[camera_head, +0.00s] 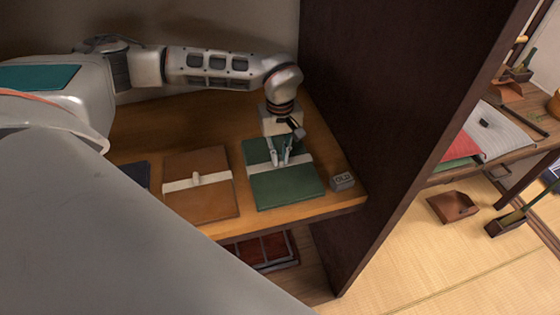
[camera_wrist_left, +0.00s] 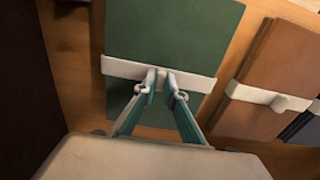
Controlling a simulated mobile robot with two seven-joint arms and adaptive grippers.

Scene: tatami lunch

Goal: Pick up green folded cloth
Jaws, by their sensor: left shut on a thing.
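The green folded cloth (camera_head: 285,187) lies flat on the wooden shelf, with a white band across its middle. It also shows in the left wrist view (camera_wrist_left: 170,35). My left gripper (camera_head: 281,160) comes down over the cloth from above. In the left wrist view the left fingertips (camera_wrist_left: 162,82) are close together at the middle of the white band (camera_wrist_left: 120,68), shut on a small part there that they mostly hide. I cannot tell whether the cloth is raised off the shelf. My right gripper is not in view.
A brown folded cloth (camera_head: 205,205) with a white band and knob lies left of the green one, and a dark one (camera_head: 137,172) beyond it. A dark upright panel (camera_head: 400,110) closes the right side.

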